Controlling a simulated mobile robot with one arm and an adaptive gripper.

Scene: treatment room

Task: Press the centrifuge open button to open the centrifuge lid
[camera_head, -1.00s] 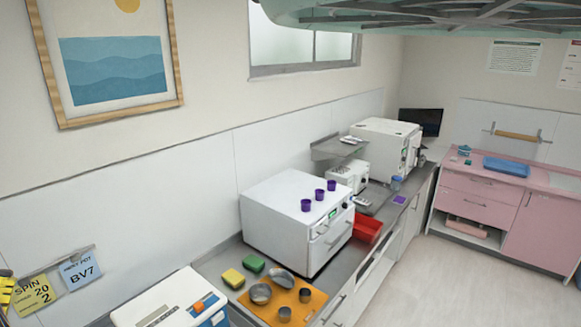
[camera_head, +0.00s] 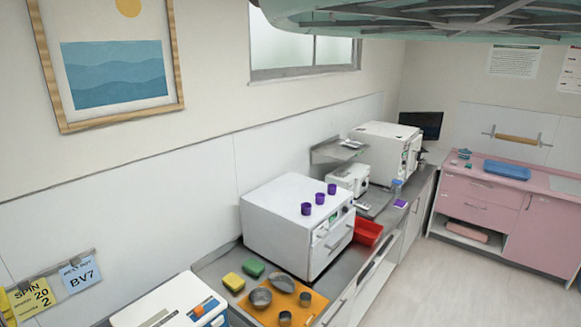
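A white box-shaped machine with blue trim (camera_head: 165,300), likely the centrifuge, stands on the counter at the bottom left. The bottom edge of the picture cuts it off. Its top looks closed, but its front is out of view. A small orange part (camera_head: 198,311) shows near its right edge; I cannot tell whether this is the open button. My gripper cannot be made out in this view. A yellow shape (camera_head: 5,302) is cut off by the left edge, and I cannot tell what it is.
A larger white machine (camera_head: 275,232) with purple cups on top stands behind. Sponges and an orange board (camera_head: 298,314) with metal bowls lie between. Yellow and blue notes (camera_head: 80,273) hang on the left wall. A red bin (camera_head: 367,232) stands further right. The floor at right is clear.

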